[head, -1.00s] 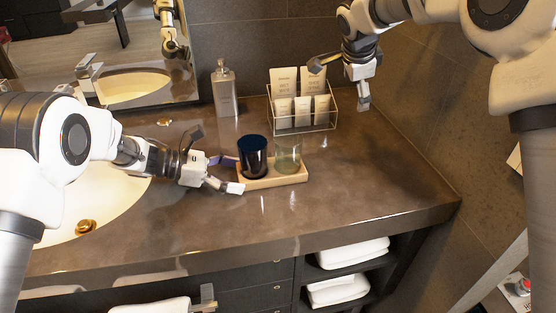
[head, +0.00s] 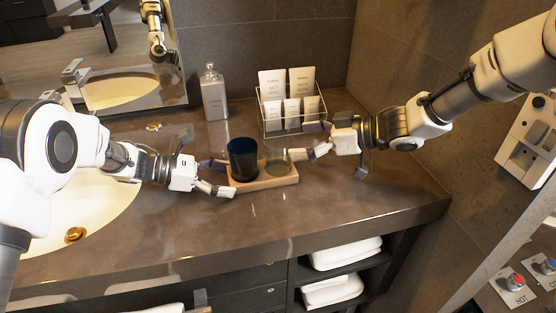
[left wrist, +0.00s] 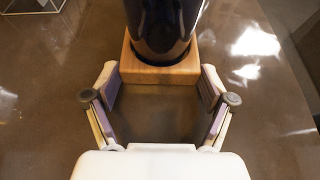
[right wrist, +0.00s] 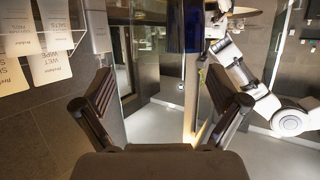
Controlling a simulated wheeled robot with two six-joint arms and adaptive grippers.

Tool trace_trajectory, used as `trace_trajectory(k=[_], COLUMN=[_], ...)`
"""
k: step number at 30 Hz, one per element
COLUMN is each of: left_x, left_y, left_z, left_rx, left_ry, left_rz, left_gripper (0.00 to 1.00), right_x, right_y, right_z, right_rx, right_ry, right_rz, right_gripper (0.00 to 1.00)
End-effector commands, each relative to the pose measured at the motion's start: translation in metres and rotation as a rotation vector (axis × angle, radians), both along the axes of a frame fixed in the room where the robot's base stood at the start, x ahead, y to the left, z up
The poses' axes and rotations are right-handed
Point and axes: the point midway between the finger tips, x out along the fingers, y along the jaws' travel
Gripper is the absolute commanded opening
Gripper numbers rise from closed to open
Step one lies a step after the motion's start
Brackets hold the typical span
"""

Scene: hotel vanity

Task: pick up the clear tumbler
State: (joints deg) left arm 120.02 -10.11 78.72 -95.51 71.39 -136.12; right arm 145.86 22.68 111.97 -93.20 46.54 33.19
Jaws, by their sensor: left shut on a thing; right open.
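The clear tumbler (head: 277,160) stands upright on the right part of a small wooden tray (head: 268,183). A dark blue tumbler (head: 242,158) stands left of it; it also shows in the left wrist view (left wrist: 163,25) and in the right wrist view (right wrist: 184,28). My right gripper (head: 309,145) is open, close to the right side of the clear tumbler. I cannot make out the clear glass clearly in the right wrist view.
A wire rack (head: 292,122) with several white packets stands behind the tray. A soap dispenser (head: 214,93) stands at the back, left of the rack. The sink (head: 75,205) lies to the left. The countertop (head: 350,195) is clear at the front right.

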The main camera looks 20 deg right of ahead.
Motion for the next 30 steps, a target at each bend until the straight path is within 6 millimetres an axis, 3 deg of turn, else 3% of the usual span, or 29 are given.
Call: trace_trajectory(k=[10, 18, 26, 30], left_x=[0.0, 0.0, 0.0, 0.0], left_y=[0.0, 0.0, 0.0, 0.0], left_z=[-0.001, -0.001, -0.001, -0.001], left_rx=[0.001, 0.001, 0.001, 0.001], left_ry=[0.001, 0.001, 0.001, 0.001], left_rz=[0.0, 0.0, 0.0, 0.0], left_gripper=[0.44, 0.44, 0.44, 0.44], right_x=[0.029, 0.033, 0.033, 0.033], right_y=[0.041, 0.046, 0.046, 0.045], right_z=[-0.017, -0.019, -0.019, -0.019], right_rx=[-0.002, 0.001, 0.0, 0.001], right_ry=[0.0, 0.0, 0.001, 0.0], right_rz=[0.0, -0.004, -0.004, -0.004], right_gripper=[0.97, 0.97, 0.05, 0.04])
